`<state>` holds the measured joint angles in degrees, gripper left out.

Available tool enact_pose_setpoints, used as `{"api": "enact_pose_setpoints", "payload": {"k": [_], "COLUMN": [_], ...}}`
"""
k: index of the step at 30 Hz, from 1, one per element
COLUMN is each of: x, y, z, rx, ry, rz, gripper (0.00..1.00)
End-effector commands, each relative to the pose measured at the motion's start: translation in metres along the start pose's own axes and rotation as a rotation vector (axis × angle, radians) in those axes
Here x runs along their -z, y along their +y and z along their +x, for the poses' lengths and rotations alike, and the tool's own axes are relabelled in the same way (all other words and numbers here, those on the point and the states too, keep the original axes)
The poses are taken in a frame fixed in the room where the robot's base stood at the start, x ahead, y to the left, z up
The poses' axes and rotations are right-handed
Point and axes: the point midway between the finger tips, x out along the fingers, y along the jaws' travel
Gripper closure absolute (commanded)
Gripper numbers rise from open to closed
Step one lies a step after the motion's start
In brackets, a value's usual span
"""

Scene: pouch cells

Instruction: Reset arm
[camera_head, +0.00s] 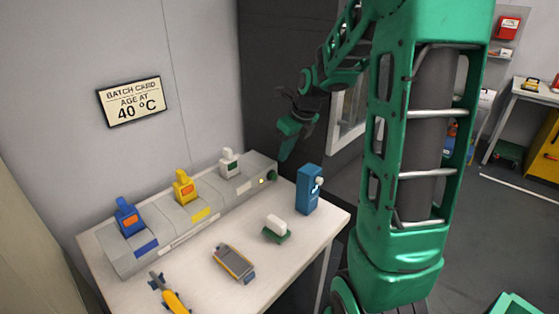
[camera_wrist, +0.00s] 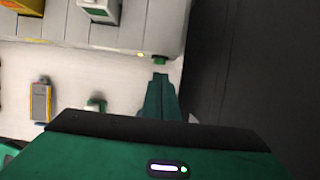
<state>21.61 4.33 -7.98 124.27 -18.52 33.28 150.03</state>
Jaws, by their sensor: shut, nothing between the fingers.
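My green arm reaches across the upper middle of the head view. My gripper (camera_head: 284,156) hangs above the right end of the grey station, pointing down, with its fingers together and nothing between them. In the wrist view my gripper (camera_wrist: 160,76) shows as closed green fingers beside a small green button (camera_wrist: 160,61) on the station's end. The button also shows in the head view (camera_head: 272,176). I cannot tell whether the fingertips touch it.
A long grey station (camera_head: 150,262) holds blue (camera_head: 128,217), yellow (camera_head: 184,187) and white (camera_head: 229,163) units. On the white table (camera_head: 205,290) are a grey-yellow device (camera_head: 233,263), a white-green block (camera_head: 276,228), a yellow tool (camera_head: 172,300) and a blue box (camera_head: 308,189). A dark wall stands behind.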

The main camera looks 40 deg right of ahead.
Motion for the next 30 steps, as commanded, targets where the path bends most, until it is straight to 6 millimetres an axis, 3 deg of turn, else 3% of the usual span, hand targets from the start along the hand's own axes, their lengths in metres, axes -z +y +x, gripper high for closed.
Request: {"api": "enact_pose_setpoints", "payload": {"k": [20,25,30], "x": [0.001,0.002,0.007], "y": [0.002,0.022,0.054], "z": [-0.003,-0.009,-0.019], "rx": [0.000,0.004,0.010], "ry": [0.002,0.003,0.008], "rz": [-0.026,-0.256,-0.653], "gripper": [1.00,1.00,1.00]}}
